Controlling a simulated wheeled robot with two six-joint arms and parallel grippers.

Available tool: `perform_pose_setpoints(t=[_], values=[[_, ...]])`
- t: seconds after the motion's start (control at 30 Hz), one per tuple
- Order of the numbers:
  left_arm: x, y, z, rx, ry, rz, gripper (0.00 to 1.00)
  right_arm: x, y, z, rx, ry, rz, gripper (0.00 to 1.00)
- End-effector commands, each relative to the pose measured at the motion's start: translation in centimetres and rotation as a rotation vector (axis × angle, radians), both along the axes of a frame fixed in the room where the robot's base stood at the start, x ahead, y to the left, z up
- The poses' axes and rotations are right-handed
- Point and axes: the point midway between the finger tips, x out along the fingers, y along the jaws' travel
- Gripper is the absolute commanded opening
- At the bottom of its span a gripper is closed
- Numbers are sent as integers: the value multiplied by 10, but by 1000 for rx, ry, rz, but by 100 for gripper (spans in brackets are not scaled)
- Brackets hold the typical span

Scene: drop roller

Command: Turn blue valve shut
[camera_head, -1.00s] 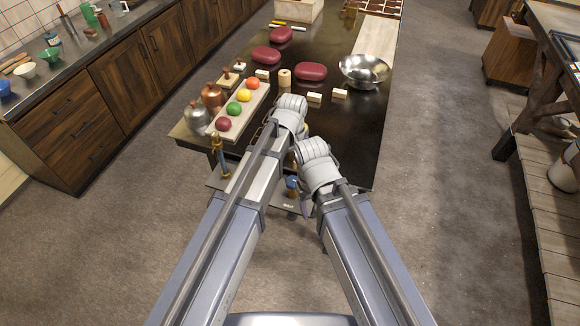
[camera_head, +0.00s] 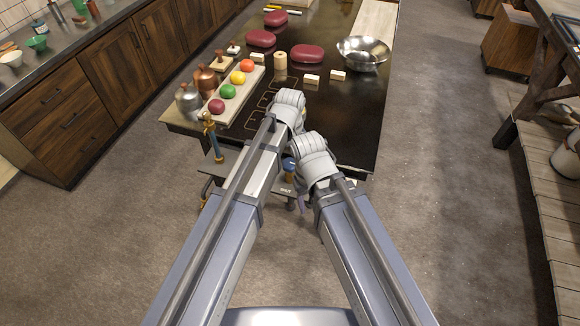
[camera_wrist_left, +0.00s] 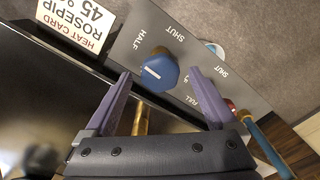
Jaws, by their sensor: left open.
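The blue valve knob (camera_wrist_left: 158,72) sits on a grey panel (camera_wrist_left: 240,92) with white HALF, SHUT and FULL lettering. Its white line points toward the upper left of the left wrist view. My left gripper (camera_wrist_left: 160,76) is open, with its purple fingers on either side of the knob in that view; I see no clear contact. In the head view the blue knob (camera_head: 289,164) shows between my two arms. My left gripper is hidden there behind its arm. My right gripper is mostly hidden under its forearm, with only a purple piece (camera_head: 303,203) showing.
A white heat card (camera_wrist_left: 80,22) stands beside the panel. A blue pipe with a brass top (camera_head: 212,138) rises left of it. The dark table (camera_head: 330,115) holds a fruit board (camera_head: 236,96), copper and grey jugs, red pads and a steel bowl (camera_head: 362,53).

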Motion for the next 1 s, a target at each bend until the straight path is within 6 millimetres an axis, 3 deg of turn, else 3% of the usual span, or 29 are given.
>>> perform_pose_setpoints(t=[0.07,0.37,1.0], values=[[0,0,-8,0,0,0,91,0,0,-8,0,0,0,62],[0,0,-8,0,0,0,91,0,0,-8,0,0,0,62],[0,0,-8,0,0,0,20,0,0,-8,0,0,0,62]])
